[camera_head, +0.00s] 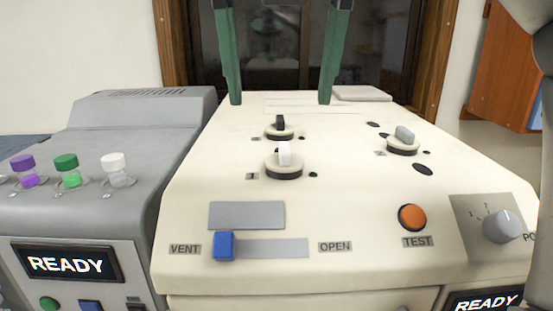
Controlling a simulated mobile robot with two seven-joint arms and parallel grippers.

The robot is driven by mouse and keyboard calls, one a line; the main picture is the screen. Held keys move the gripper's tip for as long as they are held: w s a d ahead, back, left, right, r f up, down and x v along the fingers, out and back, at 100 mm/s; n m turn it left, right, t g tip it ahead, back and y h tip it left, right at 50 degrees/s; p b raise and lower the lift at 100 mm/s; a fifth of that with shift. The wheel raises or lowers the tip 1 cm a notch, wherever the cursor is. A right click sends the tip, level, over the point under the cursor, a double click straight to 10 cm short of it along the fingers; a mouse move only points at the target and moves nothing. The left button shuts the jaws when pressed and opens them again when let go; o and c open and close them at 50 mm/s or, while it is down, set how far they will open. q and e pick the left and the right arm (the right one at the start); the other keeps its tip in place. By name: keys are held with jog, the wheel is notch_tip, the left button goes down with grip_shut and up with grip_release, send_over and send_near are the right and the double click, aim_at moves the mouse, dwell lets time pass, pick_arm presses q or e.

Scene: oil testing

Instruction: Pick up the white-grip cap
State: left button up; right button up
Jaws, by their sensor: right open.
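The white-grip cap (284,157) sits on the cream machine's sloped top, in the middle of the head view. It is a round cream disc with an upright white grip and a dark ring beneath. A similar cap with a black grip (280,127) sits just behind it. A third with a grey grip (404,139) sits to the right. My right gripper (280,102) shows two green fingers, wide apart and empty. In the picture its fingertips are above the white-grip and black-grip caps, apart from both. My left gripper is out of view.
The cream machine (340,205) also bears a blue slider (224,246), an orange TEST button (412,217) and a grey knob (502,226). A grey machine (140,165) with purple, green and white-topped vials stands at left. A windowed door (285,50) is behind.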

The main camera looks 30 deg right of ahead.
jog(key=b, duration=0.1)
send_over(285, 148)
jog(key=s+a, duration=0.2)
notch_tip(285, 148, down, 4)
jog(key=shift+w+f, duration=0.1)
jog(key=x, duration=0.2)
jog(key=b+x, duration=0.1)
jog(key=x, duration=0.1)
jog(key=shift+d+f, duration=0.25)
jog(key=shift+d, duration=0.25)
jog(key=shift+w+f, duration=0.15)
jog(key=shift+f, duration=0.2)
jog(key=c, duration=1.4)
jog(key=shift+r, duration=0.1)
